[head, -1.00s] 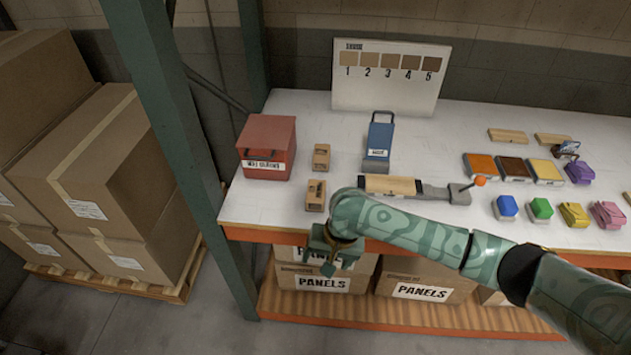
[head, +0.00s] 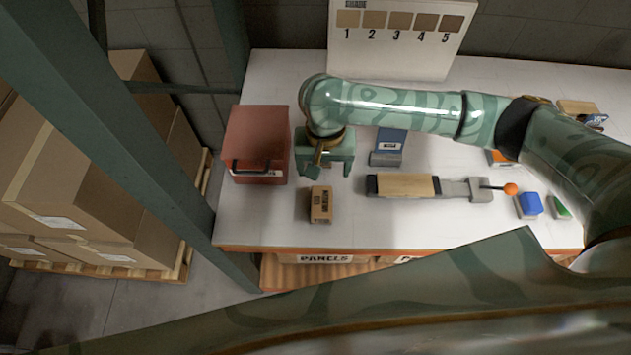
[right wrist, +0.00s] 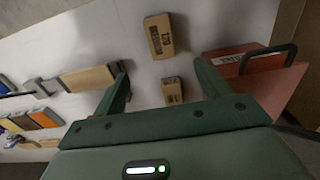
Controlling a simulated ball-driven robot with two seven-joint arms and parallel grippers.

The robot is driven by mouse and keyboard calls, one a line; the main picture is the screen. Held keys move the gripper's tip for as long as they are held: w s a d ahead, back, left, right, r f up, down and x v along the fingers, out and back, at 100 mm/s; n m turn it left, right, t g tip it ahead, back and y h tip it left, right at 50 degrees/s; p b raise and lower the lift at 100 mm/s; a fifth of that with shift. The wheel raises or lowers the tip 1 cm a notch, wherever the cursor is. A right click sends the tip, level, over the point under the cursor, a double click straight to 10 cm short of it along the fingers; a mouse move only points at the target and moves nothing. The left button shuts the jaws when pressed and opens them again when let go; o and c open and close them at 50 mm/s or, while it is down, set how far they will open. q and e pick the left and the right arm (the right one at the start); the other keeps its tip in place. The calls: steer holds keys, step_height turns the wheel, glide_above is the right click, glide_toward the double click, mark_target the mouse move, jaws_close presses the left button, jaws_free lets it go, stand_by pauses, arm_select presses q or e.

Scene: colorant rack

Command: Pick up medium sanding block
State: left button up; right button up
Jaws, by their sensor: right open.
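Two small tan sanding blocks with dark printing lie on the white bench. The front block (head: 320,205) stands clear in the head view; it also shows in the right wrist view (right wrist: 158,35). The back block (right wrist: 172,90) shows small in the right wrist view; in the head view my right gripper hides it. The print is too blurred to tell which is medium. My right gripper (head: 325,168) is open and empty, pointing down above the bench, behind the front block. In the right wrist view its fingers (right wrist: 161,68) stand apart with both blocks between or beyond them. My left gripper is not in view.
A red metal box (head: 256,155) stands close left of the gripper. A blue-labelled tool (head: 389,145) and a long wooden-faced sander (head: 405,186) lie to the right. A shade board (head: 395,45) stands behind. A green rack post (head: 110,120) rises at left.

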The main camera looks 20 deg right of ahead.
steer(key=b, duration=0.3)
glide_above(322, 200)
steer(key=s, duration=0.1)
step_height(322, 200, down, 7)
steer(key=shift+f, duration=0.1)
steer(key=f, duration=0.2)
steer(key=f+b, duration=0.1)
steer(key=shift+w+f, duration=0.3)
steer(key=shift+f, duration=0.2)
steer(key=f+b, duration=0.1)
steer(key=f, duration=0.1)
steer(key=f+b, duration=0.1)
steer(key=f, duration=0.2)
steer(key=shift+w, duration=0.2)
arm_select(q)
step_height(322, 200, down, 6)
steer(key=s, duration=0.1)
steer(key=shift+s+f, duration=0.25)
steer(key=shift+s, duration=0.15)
arm_select(e)
steer(key=shift+r, duration=0.1)
steer(key=shift+s, duration=0.1)
steer(key=c, duration=1)
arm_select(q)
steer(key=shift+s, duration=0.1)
arm_select(e)
steer(key=shift+c, duration=0.2)
steer(key=shift+r, duration=0.1)
